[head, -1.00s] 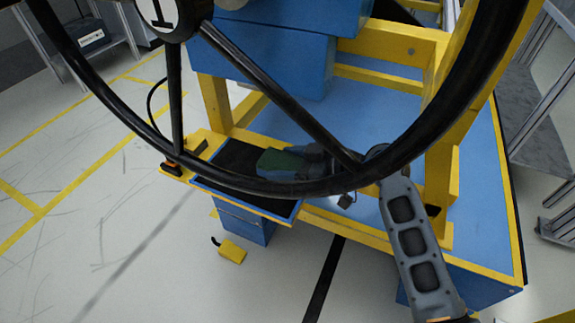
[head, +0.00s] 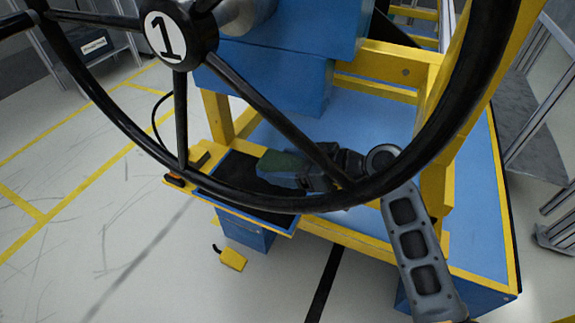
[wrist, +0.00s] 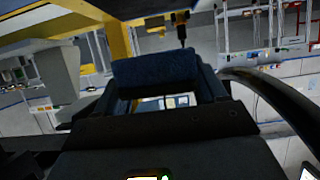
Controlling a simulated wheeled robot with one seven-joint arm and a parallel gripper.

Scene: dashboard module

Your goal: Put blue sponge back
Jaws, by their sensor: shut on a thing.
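The blue sponge (wrist: 155,68) is gripped between the fingers of my gripper (wrist: 158,88) in the wrist view. In the head view the sponge (head: 281,162) looks dark with a greenish top. It shows over the black tray with a blue rim (head: 245,214), behind the steering wheel. My gripper (head: 308,178) is shut on it, partly hidden by a wheel spoke. I cannot tell whether the sponge touches the tray.
The black steering wheel (head: 180,38), marked 1, crosses the head view close in front of the arm. In the wrist view a dark curved bar (wrist: 275,95) runs along the right. A yellow post (head: 436,170) stands right of the gripper, and a blue deck (head: 380,110) lies behind.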

